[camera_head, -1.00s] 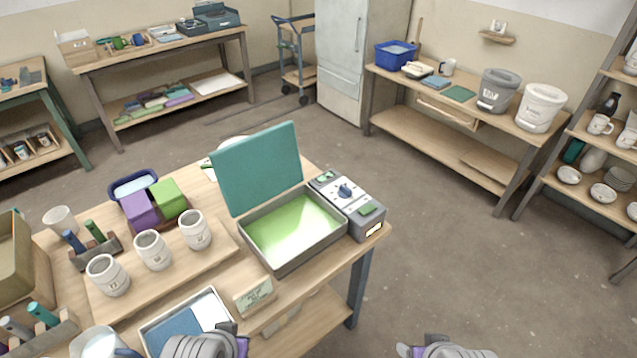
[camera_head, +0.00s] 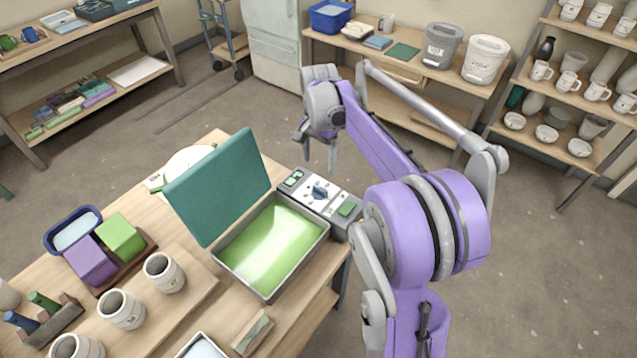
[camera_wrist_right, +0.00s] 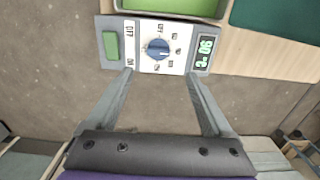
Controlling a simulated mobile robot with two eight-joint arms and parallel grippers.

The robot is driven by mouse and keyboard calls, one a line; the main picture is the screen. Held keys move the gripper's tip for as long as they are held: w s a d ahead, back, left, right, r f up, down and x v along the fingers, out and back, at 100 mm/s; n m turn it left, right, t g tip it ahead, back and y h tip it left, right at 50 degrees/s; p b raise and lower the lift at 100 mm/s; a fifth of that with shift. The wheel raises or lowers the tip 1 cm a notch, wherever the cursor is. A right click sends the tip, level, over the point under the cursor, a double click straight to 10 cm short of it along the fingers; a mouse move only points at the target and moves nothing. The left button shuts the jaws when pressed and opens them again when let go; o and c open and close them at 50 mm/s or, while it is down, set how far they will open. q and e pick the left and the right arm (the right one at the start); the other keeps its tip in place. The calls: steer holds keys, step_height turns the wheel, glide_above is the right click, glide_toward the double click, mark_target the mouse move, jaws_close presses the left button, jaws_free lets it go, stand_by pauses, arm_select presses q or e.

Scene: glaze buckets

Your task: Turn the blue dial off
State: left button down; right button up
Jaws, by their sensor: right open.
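The blue dial (camera_head: 320,193) sits on the white panel of a grey control box (camera_head: 345,232) at the table's right edge. In the right wrist view the blue dial (camera_wrist_right: 158,48) is in the upper middle, with markings around it, a green button (camera_wrist_right: 111,45) to its left and a display reading about 90 °C (camera_wrist_right: 204,52) to its right. My right gripper (camera_head: 318,155) is open and empty, held beyond the box. In the wrist view its fingers (camera_wrist_right: 160,75) stand apart on either side of the dial, which is clear of both. My left gripper is out of view.
An open tray with a green inside (camera_head: 325,236) and a raised teal lid (camera_head: 218,187) adjoins the box. White mugs (camera_head: 122,309), a purple block (camera_head: 91,260) and a green block (camera_head: 120,236) stand further left. Open floor lies right of the table.

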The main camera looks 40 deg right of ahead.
mark_target(320, 188)
steer(key=f, duration=1)
steer(key=shift+s+f, duration=0.1)
steer(key=shift+s, duration=0.1)
steer(key=shift+c, duration=0.3)
jaws_close()
